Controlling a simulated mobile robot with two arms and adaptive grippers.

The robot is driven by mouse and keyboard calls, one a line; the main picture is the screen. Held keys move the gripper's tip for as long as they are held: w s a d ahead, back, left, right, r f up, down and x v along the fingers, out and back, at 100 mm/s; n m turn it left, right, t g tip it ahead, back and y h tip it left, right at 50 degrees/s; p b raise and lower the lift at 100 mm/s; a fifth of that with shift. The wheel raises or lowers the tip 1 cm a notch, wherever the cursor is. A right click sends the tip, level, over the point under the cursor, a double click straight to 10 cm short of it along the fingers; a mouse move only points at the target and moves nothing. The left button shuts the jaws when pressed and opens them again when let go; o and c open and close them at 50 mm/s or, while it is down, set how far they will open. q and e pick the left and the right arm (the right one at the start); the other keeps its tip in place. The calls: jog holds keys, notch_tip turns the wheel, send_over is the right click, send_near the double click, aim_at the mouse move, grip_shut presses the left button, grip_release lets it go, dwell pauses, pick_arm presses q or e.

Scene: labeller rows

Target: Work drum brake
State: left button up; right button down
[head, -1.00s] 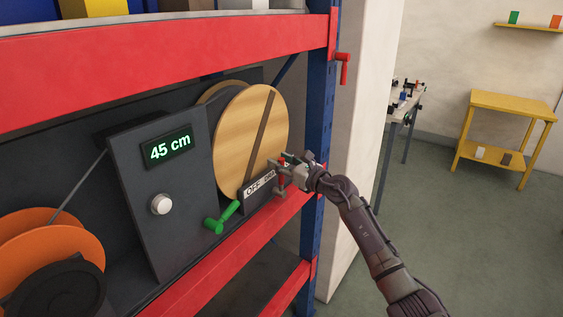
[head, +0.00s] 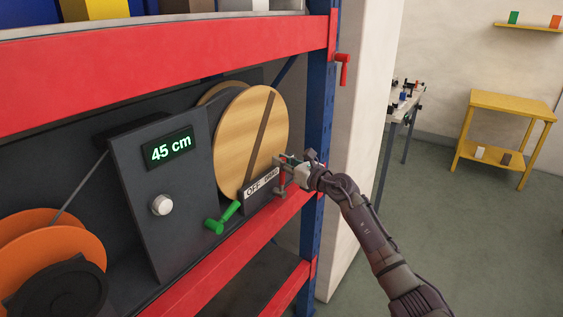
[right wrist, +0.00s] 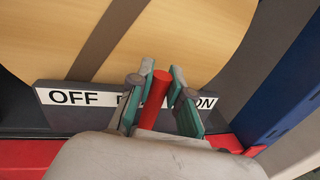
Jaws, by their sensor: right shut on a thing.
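The drum brake is a red lever (head: 282,177) on a dark block with a white label strip (head: 255,188), low in front of a pale wooden drum (head: 235,140) with a dark band. My right gripper (head: 281,170) is shut on the red lever. In the right wrist view the lever (right wrist: 155,100) stands between the fingers of the gripper (right wrist: 156,82), over the middle of the strip. The strip reads OFF at left and ON at right; the lever and fingers hide part of the middle word. My left gripper is not in view.
Left of the drum, a dark panel (head: 150,225) carries a display (head: 169,149) reading 45 cm and a white knob (head: 162,205). A green crank (head: 222,218) sticks out beside the strip. Orange reels (head: 40,235) are at far left. A blue rack post (head: 318,150) stands close right.

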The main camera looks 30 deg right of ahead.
jog(key=shift+w+d+f+m+g+p, duration=0.15)
jog(key=shift+w+d+f+m, duration=0.15)
jog(key=shift+d+m, duration=0.55)
jog(key=shift+w+d+f+m+g+p, duration=0.1)
jog(key=shift+w+d+f+m+g, duration=0.2)
jog(key=shift+d+m, duration=0.5)
jog(key=shift+w+d+f+m+g+p, duration=0.15)
jog(key=shift+w+d+f+m, duration=0.2)
jog(key=shift+d+m, duration=0.5)
jog(key=shift+a, duration=0.15)
jog(key=c, duration=1.1)
grip_release()
jog(key=shift+r, duration=0.1)
jog(key=shift+s, duration=0.1)
jog(key=v, duration=1.1)
jog(key=shift+s+d, duration=0.25)
jog(key=shift+s, duration=0.1)
